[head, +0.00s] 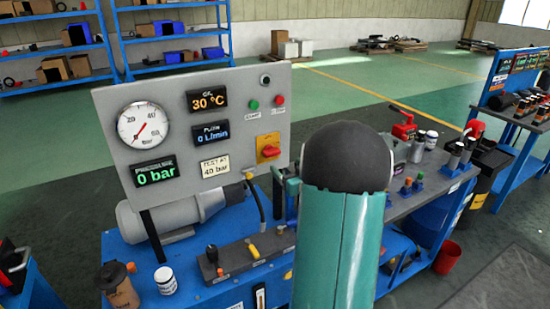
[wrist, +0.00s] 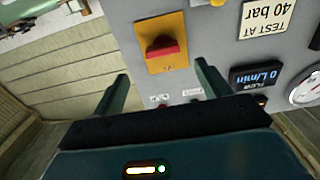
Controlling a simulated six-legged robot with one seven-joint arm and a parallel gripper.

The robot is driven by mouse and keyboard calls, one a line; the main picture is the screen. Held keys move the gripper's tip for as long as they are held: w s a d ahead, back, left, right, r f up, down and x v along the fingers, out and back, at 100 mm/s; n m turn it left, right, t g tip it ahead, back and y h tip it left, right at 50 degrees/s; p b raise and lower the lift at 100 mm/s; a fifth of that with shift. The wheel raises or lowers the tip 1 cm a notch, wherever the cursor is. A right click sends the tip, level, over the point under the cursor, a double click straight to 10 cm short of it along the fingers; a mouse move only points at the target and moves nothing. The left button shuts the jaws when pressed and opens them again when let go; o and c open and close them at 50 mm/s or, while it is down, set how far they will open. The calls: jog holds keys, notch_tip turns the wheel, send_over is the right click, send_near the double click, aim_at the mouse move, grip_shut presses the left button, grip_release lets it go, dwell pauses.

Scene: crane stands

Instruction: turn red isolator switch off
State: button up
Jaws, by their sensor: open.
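The red isolator switch (head: 270,151) sits on a yellow plate (head: 268,139) at the lower right of the grey gauge panel. In the wrist view the panel appears upside down, with the red switch (wrist: 162,48) on its yellow plate (wrist: 171,22). Its handle lies roughly level across the plate. My gripper (wrist: 163,85) is open and empty. Its two dark green fingers stand apart on either side of the switch's line, and the switch shows beyond the gap, not touched. In the head view my arm hides most of the gripper.
The grey panel (head: 210,88) carries a round gauge (head: 144,126), displays and small green and red buttons. Below it stand a motor (head: 177,214), a valve block (head: 240,258) and a cup (head: 118,285). Blue shelves (head: 170,38) stand behind; open floor lies between.

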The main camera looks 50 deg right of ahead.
aim_at(274, 155)
jog(key=x, duration=0.7)
jog(key=shift+w+a, duration=0.15)
jog(key=shift+w, duration=0.25)
jog(key=c, duration=1)
